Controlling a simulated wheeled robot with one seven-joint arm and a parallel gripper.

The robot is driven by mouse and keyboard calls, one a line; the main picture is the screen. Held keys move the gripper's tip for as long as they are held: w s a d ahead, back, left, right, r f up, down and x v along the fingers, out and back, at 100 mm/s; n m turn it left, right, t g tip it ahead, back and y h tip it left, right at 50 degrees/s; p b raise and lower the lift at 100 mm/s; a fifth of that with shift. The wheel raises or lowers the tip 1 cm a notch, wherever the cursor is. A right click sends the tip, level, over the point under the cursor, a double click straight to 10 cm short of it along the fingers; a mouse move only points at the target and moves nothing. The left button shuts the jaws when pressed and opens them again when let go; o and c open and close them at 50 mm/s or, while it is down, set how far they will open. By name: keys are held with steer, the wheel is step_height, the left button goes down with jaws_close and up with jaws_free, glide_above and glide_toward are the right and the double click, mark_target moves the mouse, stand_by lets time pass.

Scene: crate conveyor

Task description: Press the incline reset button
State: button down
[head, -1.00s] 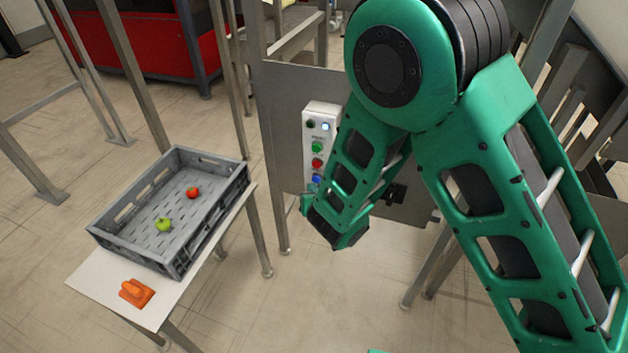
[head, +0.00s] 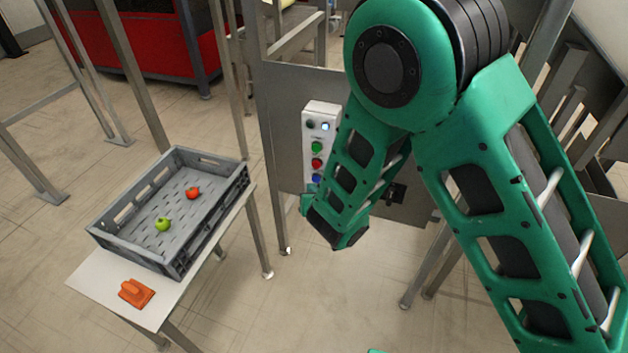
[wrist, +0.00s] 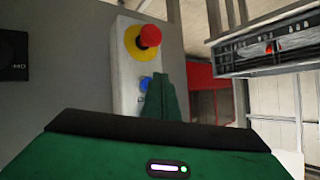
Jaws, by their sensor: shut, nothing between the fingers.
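A white control box (head: 308,150) is mounted on the grey panel. In the head view it carries a dark knob (head: 310,124), a bluish-white lit button (head: 325,127), a green button (head: 317,147), a red button (head: 317,163) and a blue button (head: 316,179). The labels are too small to read. In the wrist view, a red mushroom button with a yellow collar (wrist: 148,37) and the blue button (wrist: 146,83) show. My gripper (wrist: 164,82) is shut and empty, its tip just beside the blue button in that view. I cannot tell whether they touch.
A grey crate (head: 118,244) with a green apple (head: 163,224) and a red fruit (head: 193,193) stands on a white table (head: 90,285) at left. An orange object (head: 136,292) lies at the table's front. Metal posts flank the panel; floor between table and panel is clear.

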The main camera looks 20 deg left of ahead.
steer(key=shift+w, duration=0.8)
stand_by(1.0)
steer(key=shift+s, duration=0.85)
steer(key=shift+s+a, duration=0.2)
steer(key=shift+s, duration=2.35)
